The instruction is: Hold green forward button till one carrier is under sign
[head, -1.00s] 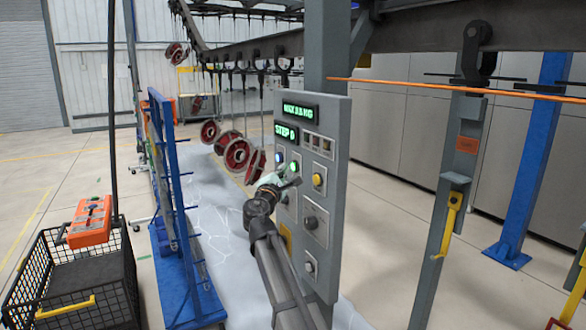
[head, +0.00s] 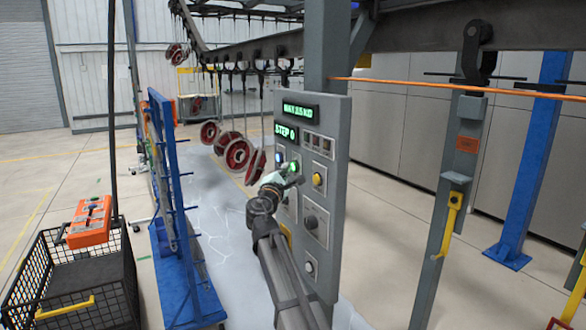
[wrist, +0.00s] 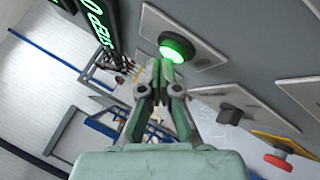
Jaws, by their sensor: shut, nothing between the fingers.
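The green button (head: 293,167) is lit on the grey control panel (head: 340,165). My gripper (head: 290,178) is shut and empty, with its fingertips at the button's lower edge. In the wrist view, the fingertips (wrist: 160,66) overlap the bottom of the glowing green button (wrist: 177,48); whether they press it I cannot tell. Red wheel-shaped loads (head: 238,154) hang from hooks (head: 262,72) of the overhead conveyor behind the panel. An orange label (head: 467,144) is on a grey upright at right; I cannot tell whether it is the sign.
The panel also has a yellow button (head: 318,180), a black knob (head: 311,222) and a green display (head: 286,132) reading STEP 0. A blue rack (head: 165,220) and black basket (head: 75,275) stand left.

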